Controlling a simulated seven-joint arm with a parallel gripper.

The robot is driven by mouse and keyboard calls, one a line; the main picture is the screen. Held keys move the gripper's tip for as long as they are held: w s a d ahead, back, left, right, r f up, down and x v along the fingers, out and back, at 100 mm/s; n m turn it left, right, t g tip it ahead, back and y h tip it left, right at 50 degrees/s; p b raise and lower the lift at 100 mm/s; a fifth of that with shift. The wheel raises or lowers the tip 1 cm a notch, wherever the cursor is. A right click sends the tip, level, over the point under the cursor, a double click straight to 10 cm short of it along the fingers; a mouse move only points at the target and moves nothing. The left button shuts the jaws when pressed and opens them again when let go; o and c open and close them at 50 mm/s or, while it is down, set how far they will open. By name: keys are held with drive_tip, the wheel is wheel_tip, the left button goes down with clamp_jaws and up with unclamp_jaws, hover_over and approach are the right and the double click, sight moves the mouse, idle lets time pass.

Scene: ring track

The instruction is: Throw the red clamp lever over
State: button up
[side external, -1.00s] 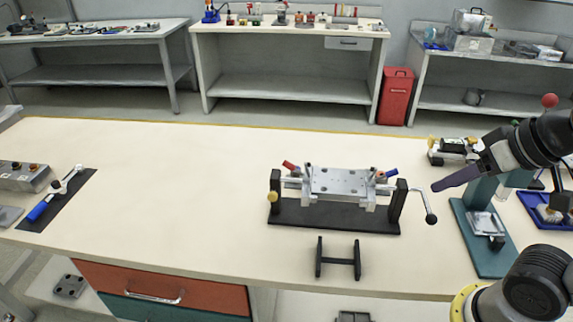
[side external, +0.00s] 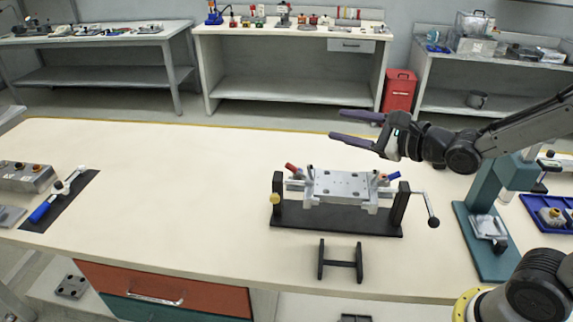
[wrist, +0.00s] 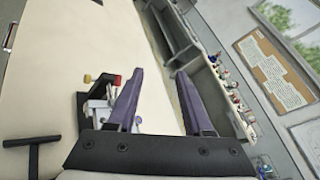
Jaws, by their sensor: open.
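The red clamp lever (side external: 292,169) is at the left end of a grey clamping fixture (side external: 340,185) on a black base. It points up and to the left. It also shows in the wrist view (wrist: 116,81), to the left of my left finger. A blue lever (side external: 393,176) is at the fixture's right end. My gripper (side external: 344,125) is open and empty, with its long purple fingers spread. It is above and behind the fixture and points left, apart from the lever. In the wrist view my gripper (wrist: 160,78) partly hides the fixture.
A crank handle (side external: 430,208) sticks out at the fixture's right. A black H-shaped stand (side external: 340,262) is in front of it. A teal press (side external: 482,220) stands on the right. A blue-handled tool (side external: 52,196) lies far left.

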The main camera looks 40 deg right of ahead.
drive_tip(key=m+g+y, duration=0.1)
drive_tip(key=g, duration=0.1)
approach(289, 165)
drive_tip(key=x, duration=1.1)
clamp_jaws()
